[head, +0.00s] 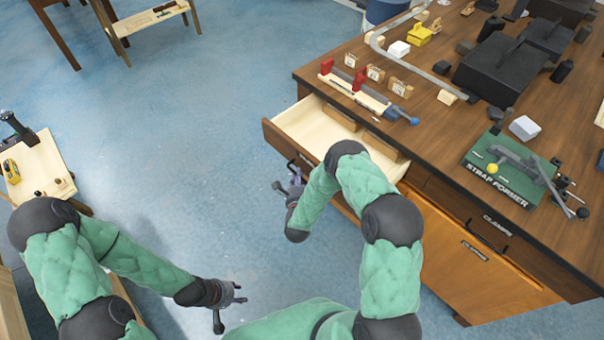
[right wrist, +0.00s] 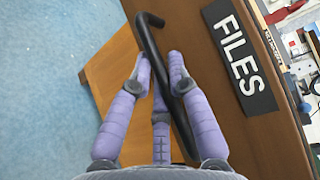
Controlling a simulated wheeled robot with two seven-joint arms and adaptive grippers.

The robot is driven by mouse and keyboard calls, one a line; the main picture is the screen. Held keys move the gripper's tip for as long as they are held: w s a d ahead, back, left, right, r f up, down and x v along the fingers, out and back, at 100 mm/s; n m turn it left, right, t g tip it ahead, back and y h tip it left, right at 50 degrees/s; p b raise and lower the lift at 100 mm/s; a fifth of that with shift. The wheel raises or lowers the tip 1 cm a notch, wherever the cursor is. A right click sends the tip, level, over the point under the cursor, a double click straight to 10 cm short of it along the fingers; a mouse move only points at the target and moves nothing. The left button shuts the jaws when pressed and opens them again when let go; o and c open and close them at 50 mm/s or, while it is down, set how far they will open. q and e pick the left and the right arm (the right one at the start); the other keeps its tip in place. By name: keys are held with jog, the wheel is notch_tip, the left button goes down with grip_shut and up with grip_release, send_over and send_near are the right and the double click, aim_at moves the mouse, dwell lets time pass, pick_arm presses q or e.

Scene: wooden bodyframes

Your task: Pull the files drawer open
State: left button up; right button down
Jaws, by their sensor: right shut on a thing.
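The files drawer (head: 284,141) stands partly out of the wooden workbench in the head view, its pale interior showing. Wooden dividers or blocks lie inside it, and my right arm hides part of its front. In the right wrist view its front bears a black FILES label (right wrist: 240,62) beside a black bar handle (right wrist: 152,38). My right gripper (right wrist: 162,64) is shut on this handle, with the bar passing between its fingers. It also shows at the drawer front in the head view (head: 284,186). My left gripper (head: 232,306) is open and empty, low over the floor.
The workbench top (head: 440,130) holds files in a rack, black cases and a green strap former (head: 512,168). A clamps drawer (head: 487,232) is below, closed. A small bench (head: 40,165) stands at the left. Blue floor is clear in front of the drawer.

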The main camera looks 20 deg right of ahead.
jog(key=c, duration=1.1)
grip_release()
jog(key=shift+c, duration=0.2)
jog(key=v, duration=1.2)
jog(key=shift+f, duration=0.1)
